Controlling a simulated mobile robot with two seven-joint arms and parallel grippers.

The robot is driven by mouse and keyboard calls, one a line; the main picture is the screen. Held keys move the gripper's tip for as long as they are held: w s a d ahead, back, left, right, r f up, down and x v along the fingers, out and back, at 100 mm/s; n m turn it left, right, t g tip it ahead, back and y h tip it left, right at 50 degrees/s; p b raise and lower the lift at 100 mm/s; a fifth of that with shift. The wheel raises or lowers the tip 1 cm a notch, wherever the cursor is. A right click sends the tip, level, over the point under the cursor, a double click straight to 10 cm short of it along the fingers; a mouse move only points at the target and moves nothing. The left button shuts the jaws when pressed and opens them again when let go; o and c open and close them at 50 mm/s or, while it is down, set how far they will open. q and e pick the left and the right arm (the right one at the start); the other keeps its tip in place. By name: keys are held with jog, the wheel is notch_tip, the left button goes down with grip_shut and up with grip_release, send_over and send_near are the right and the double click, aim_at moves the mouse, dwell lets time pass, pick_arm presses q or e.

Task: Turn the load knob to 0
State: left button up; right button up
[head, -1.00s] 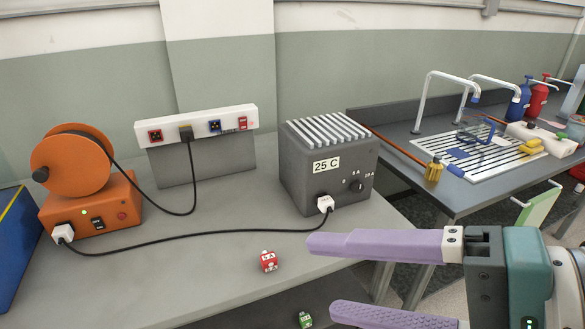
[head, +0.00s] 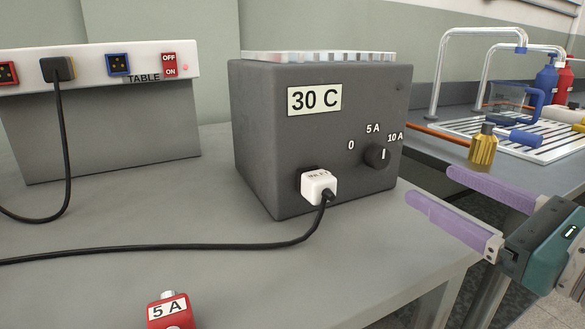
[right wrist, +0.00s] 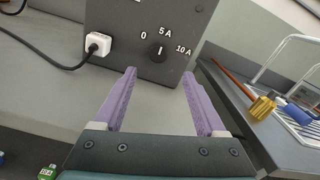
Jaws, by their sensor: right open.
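The load knob (head: 377,155) is a small black dial on the front of a dark grey box (head: 262,150). It also shows in the right wrist view (right wrist: 158,52). Its white mark stands about upright, towards the 5 A label; 0 is to its left and 10 A to its right. My right gripper (head: 430,185) has purple ridged fingers, open and empty. In the right wrist view its fingertips (right wrist: 158,73) point at the box, with the knob between and beyond them, not touched. My left gripper is not in view.
A white plug (head: 319,186) with a black cable sits in the box front, left of the knob. A socket strip (head: 140,72) stands further left. A red 5 A block (head: 168,310) lies in front. A sink bench with a brass-coloured piece (head: 483,147) is at right.

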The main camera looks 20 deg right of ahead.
aim_at(383, 158)
jog(key=w, duration=0.6)
jog(key=w+a, duration=0.1)
jog(key=w, duration=0.2)
jog(key=shift+p, duration=0.35)
jog(key=shift+r, duration=0.1)
grip_shut()
